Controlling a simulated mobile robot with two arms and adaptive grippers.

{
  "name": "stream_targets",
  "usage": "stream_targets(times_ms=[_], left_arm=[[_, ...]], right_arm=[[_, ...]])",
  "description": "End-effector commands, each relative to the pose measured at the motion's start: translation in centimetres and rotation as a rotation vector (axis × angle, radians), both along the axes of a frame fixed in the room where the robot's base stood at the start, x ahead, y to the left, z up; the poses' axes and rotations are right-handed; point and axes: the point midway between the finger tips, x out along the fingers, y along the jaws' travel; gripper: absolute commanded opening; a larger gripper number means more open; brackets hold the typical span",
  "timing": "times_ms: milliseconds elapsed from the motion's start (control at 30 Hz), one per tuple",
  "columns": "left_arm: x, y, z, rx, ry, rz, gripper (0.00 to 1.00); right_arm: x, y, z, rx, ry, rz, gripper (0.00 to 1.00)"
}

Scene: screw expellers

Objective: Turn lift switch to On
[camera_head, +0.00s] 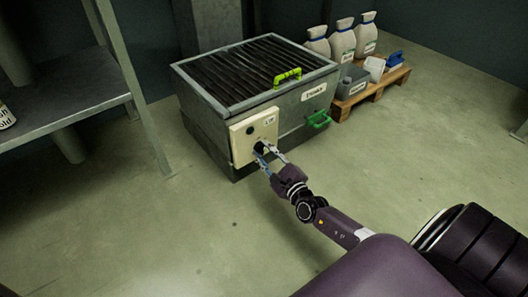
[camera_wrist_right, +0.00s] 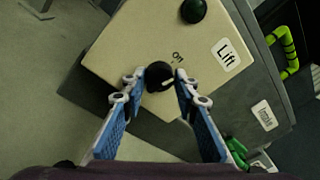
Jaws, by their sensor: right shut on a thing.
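The lift switch (camera_wrist_right: 159,77) is a black round knob with a white mark on a cream control box (camera_head: 243,150). The box is fixed to the near side of a grey metal machine (camera_head: 205,117) with a slatted top. My right gripper (camera_head: 264,152) reaches the knob. In the wrist view its blue-padded fingers (camera_wrist_right: 155,84) are shut on the knob from both sides. My left gripper is in neither view.
A bright green handle (camera_head: 288,76) lies on the machine's top edge and another green handle (camera_head: 319,120) is on its side. A wooden pallet (camera_head: 372,92) with white containers stands behind right. A shelf (camera_head: 70,104) is at left. The floor in front is clear.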

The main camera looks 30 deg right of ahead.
Motion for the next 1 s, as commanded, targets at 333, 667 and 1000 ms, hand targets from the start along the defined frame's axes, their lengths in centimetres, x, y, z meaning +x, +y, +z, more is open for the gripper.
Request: stream_targets(times_ms=[333,667,1000], left_arm=[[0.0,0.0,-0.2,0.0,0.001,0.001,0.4],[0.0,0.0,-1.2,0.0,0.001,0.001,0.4],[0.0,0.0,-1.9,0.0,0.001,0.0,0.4]], right_arm=[[-0.1,0.0,-0.1,0.325,0.028,0.003,0.03],[-0.1,0.0,-0.1,0.606,0.05,0.003,0.03],[-0.1,-0.1,0.0,0.777,0.064,0.002,0.03]])
